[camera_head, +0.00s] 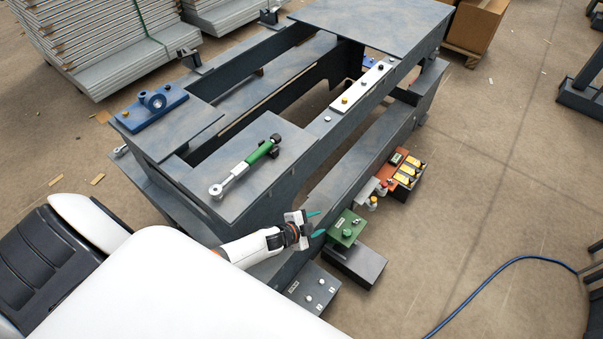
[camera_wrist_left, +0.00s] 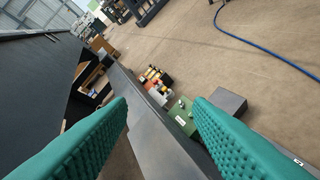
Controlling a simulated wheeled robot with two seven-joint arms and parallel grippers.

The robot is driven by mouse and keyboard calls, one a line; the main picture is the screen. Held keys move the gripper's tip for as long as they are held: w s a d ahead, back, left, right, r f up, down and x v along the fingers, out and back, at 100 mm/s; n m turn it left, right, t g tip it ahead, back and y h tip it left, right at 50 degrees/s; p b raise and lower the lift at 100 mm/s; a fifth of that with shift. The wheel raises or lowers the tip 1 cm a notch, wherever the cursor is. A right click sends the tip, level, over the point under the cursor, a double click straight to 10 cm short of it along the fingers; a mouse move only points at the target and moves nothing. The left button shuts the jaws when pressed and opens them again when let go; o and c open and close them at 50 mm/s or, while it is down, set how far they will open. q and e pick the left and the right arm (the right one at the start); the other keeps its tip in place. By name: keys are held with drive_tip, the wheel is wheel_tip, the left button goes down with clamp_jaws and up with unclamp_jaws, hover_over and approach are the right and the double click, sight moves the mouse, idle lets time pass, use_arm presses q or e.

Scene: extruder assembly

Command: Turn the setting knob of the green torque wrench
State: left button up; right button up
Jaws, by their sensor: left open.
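The green torque wrench (camera_head: 244,168) lies on a dark plate at the near end of the workbench in the head view. Its silver ratchet head points to the lower left, and its black knob end (camera_head: 272,146) is at the upper right. My left gripper (camera_head: 314,224) is in front of the bench's near right side, to the lower right of the wrench and apart from it. Its two green fingers are spread and empty, as the left wrist view (camera_wrist_left: 160,125) also shows. The wrench is not in the wrist view. My right gripper is not in view.
The workbench (camera_head: 380,12) has open gaps between its plates. A blue fixture (camera_head: 152,108) stands on its left plate and a white strip (camera_head: 362,86) on its right rail. A green box (camera_head: 346,228), a grey box (camera_head: 312,288) and an orange unit (camera_head: 392,172) sit low beside it. A blue cable (camera_head: 480,285) lies on open floor.

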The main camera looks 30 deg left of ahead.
use_arm(q)
drive_tip(key=s+a+f+n+g+y, duration=0.1)
drive_tip(key=s+f+n, duration=0.1)
drive_tip(key=s+f, duration=0.2)
drive_tip(key=shift+s+f+g+y+p, duration=0.3)
drive_tip(key=shift+s+p, duration=0.15)
drive_tip(key=shift+s, duration=0.7)
